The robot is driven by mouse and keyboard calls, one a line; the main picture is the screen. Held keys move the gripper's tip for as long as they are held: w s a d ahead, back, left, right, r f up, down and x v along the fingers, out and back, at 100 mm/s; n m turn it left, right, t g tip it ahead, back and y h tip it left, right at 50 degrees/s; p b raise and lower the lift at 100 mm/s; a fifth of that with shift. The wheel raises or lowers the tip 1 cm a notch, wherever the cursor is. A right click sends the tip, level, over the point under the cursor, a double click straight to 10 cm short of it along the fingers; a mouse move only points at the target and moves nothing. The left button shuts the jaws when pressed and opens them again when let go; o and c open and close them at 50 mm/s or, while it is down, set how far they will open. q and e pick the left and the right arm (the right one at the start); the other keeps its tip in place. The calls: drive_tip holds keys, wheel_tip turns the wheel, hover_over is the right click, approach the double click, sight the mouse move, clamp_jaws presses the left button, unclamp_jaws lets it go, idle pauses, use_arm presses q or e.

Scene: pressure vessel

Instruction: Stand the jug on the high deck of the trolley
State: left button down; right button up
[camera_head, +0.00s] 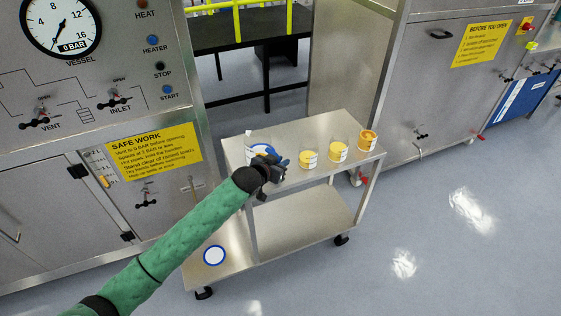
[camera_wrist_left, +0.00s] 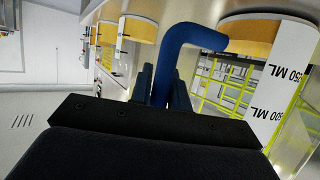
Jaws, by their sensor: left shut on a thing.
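The jug (camera_head: 257,142) is clear with a white label and a blue handle. It is at the left end of the trolley's high deck (camera_head: 316,177); my gripper partly hides it, and I cannot tell whether its base touches the deck. My left gripper (camera_head: 277,163) is shut on the jug's handle. In the left wrist view the blue handle (camera_wrist_left: 188,38) runs between the fingers (camera_wrist_left: 161,85), and the jug's wall with a volume label (camera_wrist_left: 281,85) and amber contents fills the right side. My right gripper is not in view.
Several amber-filled beakers stand along the high deck: one near the jug (camera_head: 308,159), one in the middle (camera_head: 338,151), one at the right (camera_head: 367,141). A lower shelf (camera_head: 300,222) is bare. A blue ring mark (camera_head: 214,255) lies on a low deck at left. The vessel panel (camera_head: 95,130) stands left.

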use_arm(q)
drive_tip(key=c, duration=1.3)
unclamp_jaws()
drive_tip(key=shift+f, duration=0.1)
drive_tip(key=shift+c, duration=0.2)
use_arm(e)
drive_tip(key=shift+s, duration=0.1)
